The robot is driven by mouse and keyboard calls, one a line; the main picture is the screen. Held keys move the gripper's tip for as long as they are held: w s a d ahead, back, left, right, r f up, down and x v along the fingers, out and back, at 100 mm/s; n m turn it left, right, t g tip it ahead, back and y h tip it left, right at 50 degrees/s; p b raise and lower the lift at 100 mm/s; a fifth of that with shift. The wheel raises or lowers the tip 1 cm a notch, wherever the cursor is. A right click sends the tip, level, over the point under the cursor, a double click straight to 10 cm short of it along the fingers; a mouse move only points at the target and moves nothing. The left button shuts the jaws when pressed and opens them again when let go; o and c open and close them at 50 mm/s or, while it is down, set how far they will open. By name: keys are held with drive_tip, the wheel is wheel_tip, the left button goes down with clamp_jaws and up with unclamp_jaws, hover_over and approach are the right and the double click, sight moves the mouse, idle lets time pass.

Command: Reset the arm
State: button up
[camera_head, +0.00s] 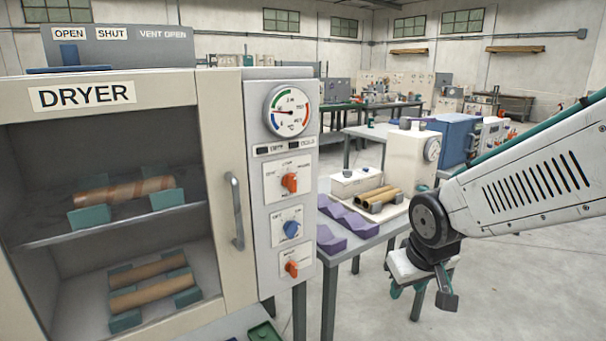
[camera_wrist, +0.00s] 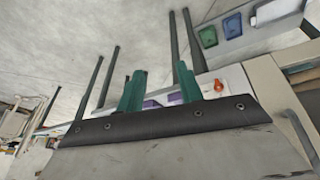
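My gripper (camera_head: 405,300) hangs below the end of my white arm at the right of the head view, to the right of the dryer and its side table. In the wrist view my gripper (camera_wrist: 160,78) shows two teal fingers standing well apart with nothing held between them. My arm comes in from the right edge, and the fingers are small and partly hidden by the wrist in the head view.
The dryer (camera_head: 160,88) stands at the left, its door appearing shut, with a protruding handle (camera_head: 235,210). Brown tubes (camera_head: 120,190) lie inside on teal supports. A side table holds purple cradles (camera_head: 347,217) and tubes (camera_head: 378,198). Open floor (camera_head: 520,285) lies at the lower right.

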drive_tip(key=s+d+r+m+g, duration=0.1)
drive_tip(key=s+d+r, duration=0.1)
drive_tip(key=s, duration=0.4)
drive_tip(key=s+d+r+m, duration=0.1)
drive_tip(key=s+d+r, duration=0.1)
drive_tip(key=s, duration=0.5)
drive_tip(key=s+d+r+m+g, duration=0.1)
drive_tip(key=s+d+r, duration=0.1)
drive_tip(key=s+r, duration=0.2)
drive_tip(key=s, duration=0.3)
drive_tip(key=shift+s+d+r+g, duration=0.2)
drive_tip(key=shift+s+d+g, duration=0.05)
drive_tip(key=shift+d+g, duration=0.05)
